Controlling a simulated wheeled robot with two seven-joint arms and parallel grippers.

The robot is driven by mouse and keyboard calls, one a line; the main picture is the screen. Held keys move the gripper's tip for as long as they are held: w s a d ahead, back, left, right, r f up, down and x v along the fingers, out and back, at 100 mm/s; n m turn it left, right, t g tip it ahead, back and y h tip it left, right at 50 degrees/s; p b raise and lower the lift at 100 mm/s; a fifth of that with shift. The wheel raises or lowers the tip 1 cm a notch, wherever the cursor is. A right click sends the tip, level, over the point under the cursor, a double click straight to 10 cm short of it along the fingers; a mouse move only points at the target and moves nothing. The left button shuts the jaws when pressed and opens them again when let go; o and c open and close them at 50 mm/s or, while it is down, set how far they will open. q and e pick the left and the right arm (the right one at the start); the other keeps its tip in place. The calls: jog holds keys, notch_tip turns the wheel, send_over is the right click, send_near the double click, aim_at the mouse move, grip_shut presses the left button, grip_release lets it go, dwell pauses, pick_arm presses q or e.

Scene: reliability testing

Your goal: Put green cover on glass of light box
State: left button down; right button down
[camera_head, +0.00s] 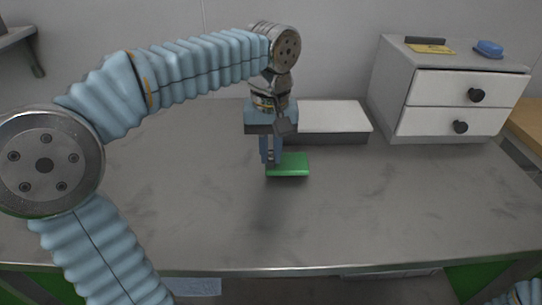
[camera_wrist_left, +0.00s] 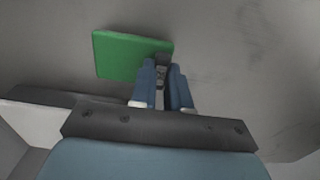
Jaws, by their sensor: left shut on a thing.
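The flat green cover (camera_head: 290,165) is held at its left end by my left gripper (camera_head: 270,161), in front of the light box. In the left wrist view the green cover (camera_wrist_left: 125,55) extends to the left of the closed fingers (camera_wrist_left: 163,68), which grip its edge. A soft shadow lies on the table in front of it, and it looks raised; the exact height is unclear. The light box (camera_head: 335,117), with a white glass top and grey sides, stands behind the cover, its left part hidden by my left gripper. My right gripper is not in view.
A white drawer cabinet (camera_head: 390,88) with two dark-knobbed drawers stands at the back right. A yellow item (camera_head: 430,49) and a blue item (camera_head: 489,48) lie on top. The grey table (camera_head: 400,205) is clear in front and to the right.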

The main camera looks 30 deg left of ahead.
pick_arm(q)
jog(key=shift+f, duration=0.7)
jog(key=c, duration=1.1)
grip_release()
jog(key=shift+f, duration=0.1)
